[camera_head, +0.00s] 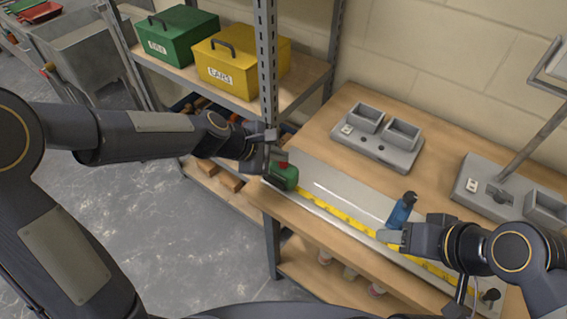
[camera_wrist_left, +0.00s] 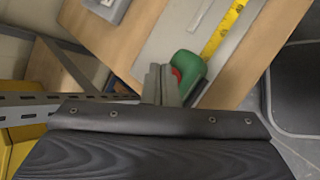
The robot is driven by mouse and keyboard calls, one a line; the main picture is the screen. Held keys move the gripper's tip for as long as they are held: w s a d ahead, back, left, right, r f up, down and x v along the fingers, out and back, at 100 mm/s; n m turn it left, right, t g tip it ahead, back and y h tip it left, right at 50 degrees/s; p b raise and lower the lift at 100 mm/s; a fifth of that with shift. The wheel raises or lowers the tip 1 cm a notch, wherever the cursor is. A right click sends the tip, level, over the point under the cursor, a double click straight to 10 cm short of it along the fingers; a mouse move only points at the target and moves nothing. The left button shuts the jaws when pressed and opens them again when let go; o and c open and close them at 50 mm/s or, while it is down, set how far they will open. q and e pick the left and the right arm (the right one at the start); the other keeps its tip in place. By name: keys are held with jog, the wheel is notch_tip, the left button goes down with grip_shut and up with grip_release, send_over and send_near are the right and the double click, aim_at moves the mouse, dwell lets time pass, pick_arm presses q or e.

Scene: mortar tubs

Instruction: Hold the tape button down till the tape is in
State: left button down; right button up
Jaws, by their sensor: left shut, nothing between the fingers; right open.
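The green tape measure (camera_head: 283,176) sits at the left end of a long grey plate on the bench. Its red button (camera_head: 283,165) faces up. The yellow tape (camera_head: 335,211) runs out from it to the right along the plate. My left gripper (camera_head: 275,157) is shut and empty, with its fingertips right at the red button. In the left wrist view the fingers (camera_wrist_left: 168,85) are beside the green case (camera_wrist_left: 190,66) and the red button (camera_wrist_left: 176,74); I cannot tell whether they press it. My right gripper (camera_head: 392,237) is open near the tape, by a blue object (camera_head: 402,210).
A grey two-compartment tray (camera_head: 378,140) stands at the back of the bench (camera_head: 320,128). A grey stand (camera_head: 490,188) is at the right. A metal shelf post (camera_head: 267,70) rises close to my left gripper. Green (camera_head: 176,35) and yellow (camera_head: 240,62) boxes stand on the shelf.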

aim_at(279, 165)
pick_arm(q)
jog(key=shift+f+b, duration=0.35)
jog(key=shift+f, duration=0.25)
dwell(0.5)
dwell(1.0)
jog(key=shift+r+p, duration=0.8)
jog(key=shift+r, duration=0.05)
notch_tip(279, 165, up, 5)
jog(key=p, duration=0.4)
jog(key=shift+p, duration=0.4)
